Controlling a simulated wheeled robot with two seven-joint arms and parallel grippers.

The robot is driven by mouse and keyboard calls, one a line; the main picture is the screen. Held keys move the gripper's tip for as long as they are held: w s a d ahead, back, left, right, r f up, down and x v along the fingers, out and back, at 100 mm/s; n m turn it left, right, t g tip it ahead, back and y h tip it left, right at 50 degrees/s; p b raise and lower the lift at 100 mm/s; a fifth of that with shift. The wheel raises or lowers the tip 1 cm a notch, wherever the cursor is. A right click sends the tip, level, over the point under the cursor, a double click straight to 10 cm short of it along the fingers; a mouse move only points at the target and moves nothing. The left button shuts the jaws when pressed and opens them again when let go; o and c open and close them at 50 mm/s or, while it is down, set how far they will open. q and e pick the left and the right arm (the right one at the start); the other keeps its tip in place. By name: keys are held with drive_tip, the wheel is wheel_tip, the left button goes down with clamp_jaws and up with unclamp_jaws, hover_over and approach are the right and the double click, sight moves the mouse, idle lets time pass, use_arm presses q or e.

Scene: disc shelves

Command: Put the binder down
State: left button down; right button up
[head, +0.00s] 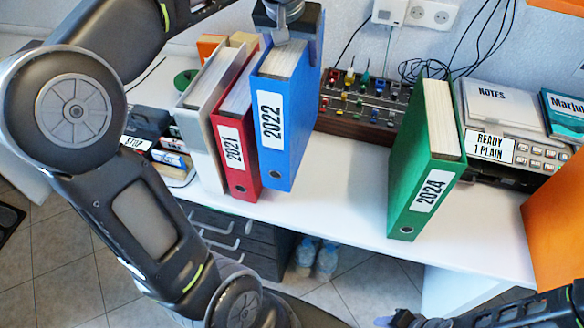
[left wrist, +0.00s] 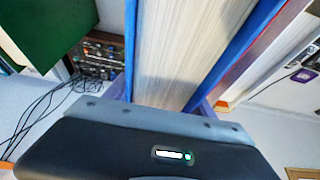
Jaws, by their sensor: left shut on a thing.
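The blue binder labelled 2022 (head: 276,122) is upright, just right of the red binder 2021 (head: 233,150). My left gripper (head: 290,32) is shut on its top from above. The left wrist view shows the binder's blue cover (left wrist: 240,50) and white pages between the fingers (left wrist: 165,95). I cannot tell whether its bottom touches the white desk (head: 340,205). The green binder 2024 (head: 422,165) stands apart to the right, with a gap between. My right gripper (head: 390,320) is partly visible at the bottom edge; its fingers are unclear.
A grey binder (head: 200,120) stands left of the red one. A mixer-like panel with coloured knobs (head: 365,100) sits behind the gap. A printer (head: 515,150) is right of the green binder. The desk front between blue and green is clear.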

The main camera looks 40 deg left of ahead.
use_arm(q)
drive_tip(key=shift+r, duration=0.1)
wheel_tip(320, 180, down, 6)
idle(0.4)
drive_tip(key=shift+f, duration=0.2)
drive_tip(key=shift+f+p, duration=0.3)
drive_tip(key=shift+f, duration=1.5)
drive_tip(key=shift+f, duration=0.2)
drive_tip(key=c, duration=0.6)
unclamp_jaws()
